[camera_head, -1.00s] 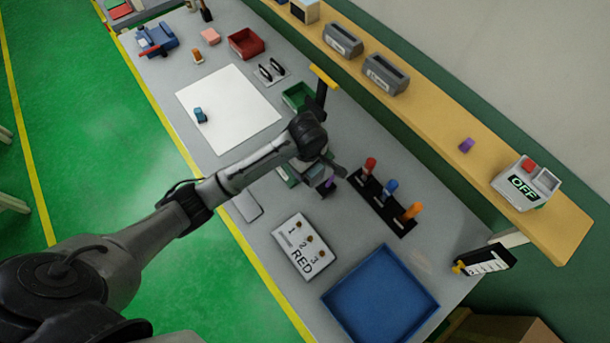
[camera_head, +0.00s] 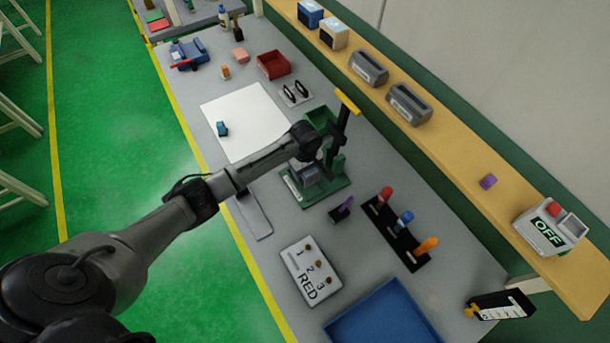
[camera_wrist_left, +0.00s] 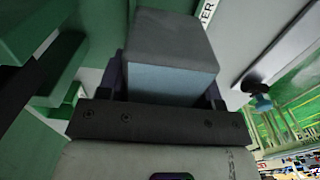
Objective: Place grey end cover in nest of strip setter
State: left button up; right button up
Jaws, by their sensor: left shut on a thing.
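My left gripper (camera_head: 310,175) is shut on the grey end cover, a block-like piece that shows between its fingers in the wrist view (camera_wrist_left: 172,45). The strip setter (camera_head: 336,160) is a green press with a dark upright and a yellow handle. My left gripper is over the setter's green base (camera_head: 325,192), close to the upright. The nest is hidden behind the gripper and the held cover, so I cannot tell whether the cover touches it. In the wrist view, green setter parts (camera_wrist_left: 45,40) stand close on the left. My right gripper is not in view.
A purple-topped piece (camera_head: 342,209) and a black rack of red, blue and orange handles (camera_head: 395,232) stand near the setter. A numbered RED board (camera_head: 311,272), a blue tray (camera_head: 385,318) and a white sheet (camera_head: 245,118) lie around. A yellow shelf (camera_head: 450,140) runs behind.

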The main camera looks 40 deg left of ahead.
pick_arm(q)
jog(key=shift+f, duration=2.05)
jog(key=o, duration=1)
jog(key=shift+a+f, duration=0.1)
jog(key=shift+f, duration=0.05)
